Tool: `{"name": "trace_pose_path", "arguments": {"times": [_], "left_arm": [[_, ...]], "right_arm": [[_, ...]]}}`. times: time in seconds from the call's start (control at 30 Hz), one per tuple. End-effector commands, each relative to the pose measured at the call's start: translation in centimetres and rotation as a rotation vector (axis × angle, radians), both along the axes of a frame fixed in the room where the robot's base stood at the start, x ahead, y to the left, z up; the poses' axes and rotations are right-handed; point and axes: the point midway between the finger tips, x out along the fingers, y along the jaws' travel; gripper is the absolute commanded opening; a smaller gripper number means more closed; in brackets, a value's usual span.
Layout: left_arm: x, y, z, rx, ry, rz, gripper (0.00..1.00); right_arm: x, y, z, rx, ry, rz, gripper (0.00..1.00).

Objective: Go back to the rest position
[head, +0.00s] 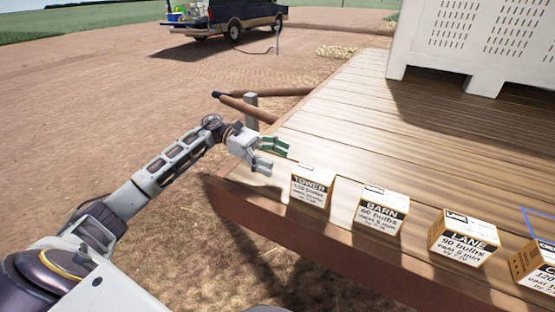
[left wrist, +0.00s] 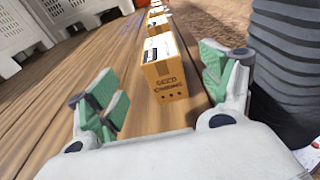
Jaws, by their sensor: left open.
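My left arm reaches in from the left in the head view. Its gripper (head: 272,155) is open and empty, just above the near left edge of the wooden deck (head: 340,120). The TOWER box (head: 312,187) stands on the deck just right of the gripper, apart from it. In the left wrist view the two green-padded fingers (left wrist: 160,90) are spread wide. A cardboard box (left wrist: 165,75) marked SEED stands on the deck beyond them, with other boxes in a line behind it. My right gripper is in neither view.
The BARN box (head: 383,210), LANE box (head: 463,238) and a partly cut-off box (head: 540,268) continue the row along the deck edge. A white vented bin (head: 475,40) stands at the back. Brown rails (head: 255,105) lie beyond the gripper. A pickup (head: 230,18) is parked far off.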

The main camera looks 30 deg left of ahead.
Motion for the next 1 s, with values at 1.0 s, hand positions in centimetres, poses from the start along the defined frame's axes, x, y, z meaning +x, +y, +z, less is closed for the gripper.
{"name": "trace_pose_path", "arguments": {"times": [1.0], "left_arm": [[3.4,0.0,1.1,-0.064,0.277,0.187,0.81]], "right_arm": [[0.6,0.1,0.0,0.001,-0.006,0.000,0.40]]}}
